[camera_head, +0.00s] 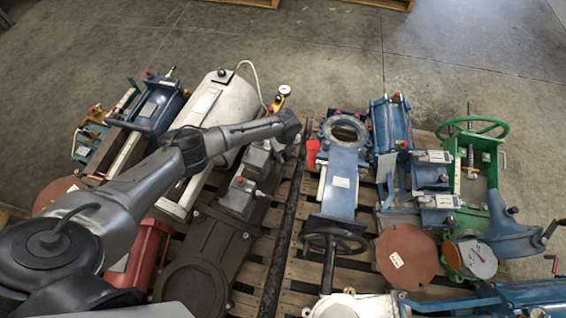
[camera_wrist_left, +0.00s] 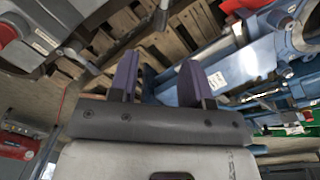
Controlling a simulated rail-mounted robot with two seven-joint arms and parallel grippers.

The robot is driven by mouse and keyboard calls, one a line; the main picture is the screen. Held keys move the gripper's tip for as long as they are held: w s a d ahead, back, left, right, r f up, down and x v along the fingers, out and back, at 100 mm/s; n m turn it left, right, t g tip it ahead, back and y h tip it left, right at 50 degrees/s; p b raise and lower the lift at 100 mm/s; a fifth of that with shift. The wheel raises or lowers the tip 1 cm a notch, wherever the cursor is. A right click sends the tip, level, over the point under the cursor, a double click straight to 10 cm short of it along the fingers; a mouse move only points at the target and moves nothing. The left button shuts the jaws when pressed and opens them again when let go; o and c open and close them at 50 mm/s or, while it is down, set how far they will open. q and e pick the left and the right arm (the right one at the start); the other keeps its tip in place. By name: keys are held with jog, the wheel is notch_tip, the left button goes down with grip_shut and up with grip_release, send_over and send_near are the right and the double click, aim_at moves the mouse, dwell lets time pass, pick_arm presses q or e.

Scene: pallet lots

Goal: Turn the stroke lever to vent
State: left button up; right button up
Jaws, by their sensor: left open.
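I cannot tell for sure which part is the stroke lever. My right gripper is out of view.
A blue gate valve (camera_head: 342,175) with a black handwheel (camera_head: 335,238) lies right of the gripper. A green handwheel (camera_head: 472,128) rises at the right. A white cylinder (camera_head: 213,112) and red-knobbed grey units (camera_head: 240,197) crowd the left pallet. Bare concrete (camera_head: 330,50) lies behind.

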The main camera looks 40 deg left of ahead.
aim_at(283, 162)
pick_arm(q)
jog(key=f+b, duration=0.1)
jog(key=f, duration=0.1)
jog(key=f+b, duration=0.1)
jog(key=f, duration=0.2)
jog(key=f+b, duration=0.2)
jog(key=f, duration=0.1)
jog(key=shift+s+a, duration=0.1)
jog(key=shift+s, duration=0.15)
jog(key=shift+r, duration=0.1)
jog(key=shift+c, duration=0.2)
jog(key=shift+c, duration=0.7)
grip_shut()
